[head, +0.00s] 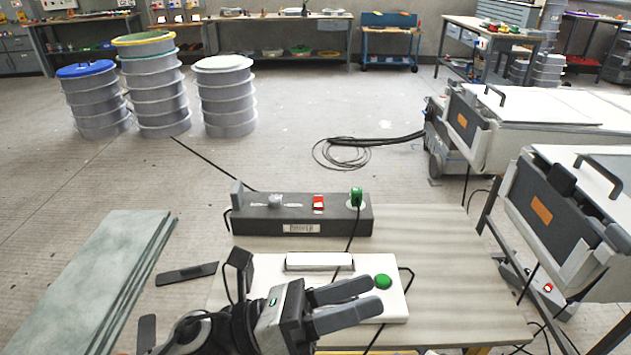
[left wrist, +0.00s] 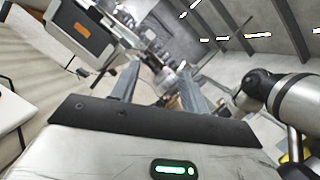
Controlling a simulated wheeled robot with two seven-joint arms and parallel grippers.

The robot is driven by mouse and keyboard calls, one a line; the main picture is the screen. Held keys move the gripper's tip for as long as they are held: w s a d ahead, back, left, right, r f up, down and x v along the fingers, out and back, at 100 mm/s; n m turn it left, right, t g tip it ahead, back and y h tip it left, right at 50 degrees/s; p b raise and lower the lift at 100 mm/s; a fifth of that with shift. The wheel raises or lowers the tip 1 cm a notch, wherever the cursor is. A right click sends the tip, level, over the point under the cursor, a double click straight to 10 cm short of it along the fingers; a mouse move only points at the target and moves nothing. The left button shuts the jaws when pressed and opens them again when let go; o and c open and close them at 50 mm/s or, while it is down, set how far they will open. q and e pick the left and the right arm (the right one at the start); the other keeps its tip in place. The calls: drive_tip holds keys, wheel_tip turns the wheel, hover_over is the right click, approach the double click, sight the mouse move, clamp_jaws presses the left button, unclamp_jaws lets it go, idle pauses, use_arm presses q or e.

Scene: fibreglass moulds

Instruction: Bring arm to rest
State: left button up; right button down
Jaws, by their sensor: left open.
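My left gripper (head: 374,299) is in the head view, above the front part of the table, with its two fingers apart and nothing between them. It hangs over a white panel (head: 262,268) with a green button (head: 383,281) and a pale bar (head: 320,261). The fingertips are beside the green button in the picture; I cannot tell how high above it they are. In the left wrist view the open left gripper (left wrist: 158,85) points out across the room, with no object between its fingers. My right gripper is not in view.
A dark driver box (head: 270,219) with a red switch (head: 318,203) and a green plug (head: 356,197) stands at the table's (head: 440,250) back. Grey slabs (head: 95,275) lie at left, machines (head: 560,205) at right. Drums (head: 152,85) stand on open floor behind.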

use_arm(q)
drive_tip(key=w+a+f+n+t+y, duration=0.3)
drive_tip(key=a+f+n+t+y, duration=0.35)
drive_tip(key=n, duration=0.85)
drive_tip(key=w+a+f+n+t+y, duration=0.3)
drive_tip(key=a+f+n+t+y, duration=0.3)
drive_tip(key=n, duration=1)
drive_tip(key=s+a+f+n+g+y, duration=0.2)
drive_tip(key=s+a+f+n, duration=0.1)
drive_tip(key=s+f+n, duration=0.2)
drive_tip(key=s+a+f+n+g+y, duration=0.3)
drive_tip(key=s+f+n, duration=0.2)
drive_tip(key=f+n, duration=0.2)
drive_tip(key=shift+a+f+g, duration=0.25)
drive_tip(key=shift+f+g, duration=0.1)
drive_tip(key=shift+f, duration=0.55)
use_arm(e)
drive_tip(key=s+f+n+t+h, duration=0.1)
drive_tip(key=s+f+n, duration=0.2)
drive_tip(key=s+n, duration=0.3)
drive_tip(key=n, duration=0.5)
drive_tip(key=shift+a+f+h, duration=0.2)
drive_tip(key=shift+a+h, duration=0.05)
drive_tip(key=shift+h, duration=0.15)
use_arm(q)
drive_tip(key=shift+y, duration=0.25)
